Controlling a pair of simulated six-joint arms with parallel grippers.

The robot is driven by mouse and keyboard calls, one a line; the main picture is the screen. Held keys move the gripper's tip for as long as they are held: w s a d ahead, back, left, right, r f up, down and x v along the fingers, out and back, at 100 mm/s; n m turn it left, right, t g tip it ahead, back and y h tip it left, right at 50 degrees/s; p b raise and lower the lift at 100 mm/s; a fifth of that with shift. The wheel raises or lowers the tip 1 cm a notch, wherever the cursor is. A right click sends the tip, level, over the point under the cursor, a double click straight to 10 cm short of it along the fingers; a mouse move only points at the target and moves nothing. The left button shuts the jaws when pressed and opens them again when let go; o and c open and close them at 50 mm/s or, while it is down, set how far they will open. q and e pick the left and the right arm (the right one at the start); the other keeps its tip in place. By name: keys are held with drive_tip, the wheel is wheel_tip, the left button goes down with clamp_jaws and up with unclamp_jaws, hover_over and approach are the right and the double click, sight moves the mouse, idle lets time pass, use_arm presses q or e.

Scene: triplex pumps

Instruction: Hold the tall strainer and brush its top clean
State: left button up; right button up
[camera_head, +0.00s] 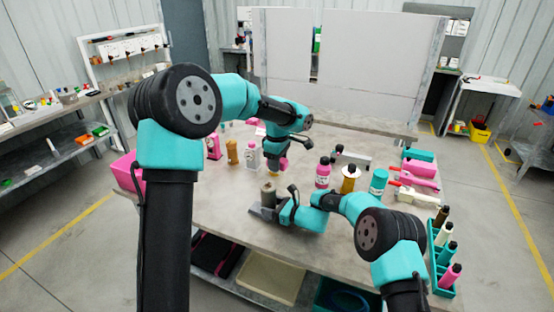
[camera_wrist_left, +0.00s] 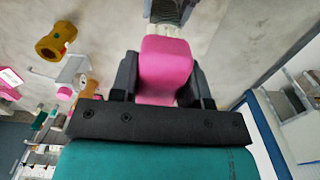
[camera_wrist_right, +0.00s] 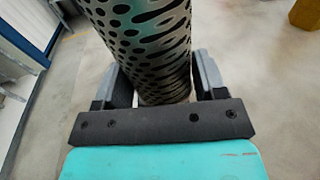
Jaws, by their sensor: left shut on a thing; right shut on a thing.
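The tall strainer (camera_head: 268,196) is a grey metal cylinder with dark perforations, standing near the middle of the table. In the right wrist view the strainer (camera_wrist_right: 150,45) fills the space between the fingers. My right gripper (camera_head: 277,211) is shut on its side, low over the table. My left gripper (camera_head: 275,158) is above the strainer and shut on the brush, whose pink handle (camera_wrist_left: 165,68) shows between its fingers. Grey ribbed bristles extend beyond the handle at the top of the left wrist view. I cannot tell whether the bristles touch the strainer's top.
Several bottles stand behind and right of the strainer, including a pink bottle (camera_head: 322,174) and a teal one (camera_head: 378,183). A teal rack (camera_head: 440,262) lines the right edge. A pink bin (camera_head: 128,173) is at the left edge. The front left tabletop is clear.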

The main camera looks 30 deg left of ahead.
use_arm(q)
drive_tip(key=shift+f, duration=2.75)
drive_tip(key=shift+s+a+f, duration=0.25)
drive_tip(key=shift+a+f, duration=0.25)
drive_tip(key=shift+f, duration=0.05)
drive_tip(key=shift+c, duration=0.3)
drive_tip(key=shift+s+a, duration=1.3)
drive_tip(key=shift+a, duration=1)
wheel_tip(320, 180, up, 8)
hover_over(274, 185)
drive_tip(key=d, duration=0.1)
drive_tip(key=shift+w, duration=0.15)
use_arm(e)
drive_tip(key=o, duration=0.8)
drive_tip(key=d, duration=0.8)
drive_tip(key=d+r, duration=0.1)
drive_tip(key=d, duration=0.3)
drive_tip(key=shift+r, duration=0.1)
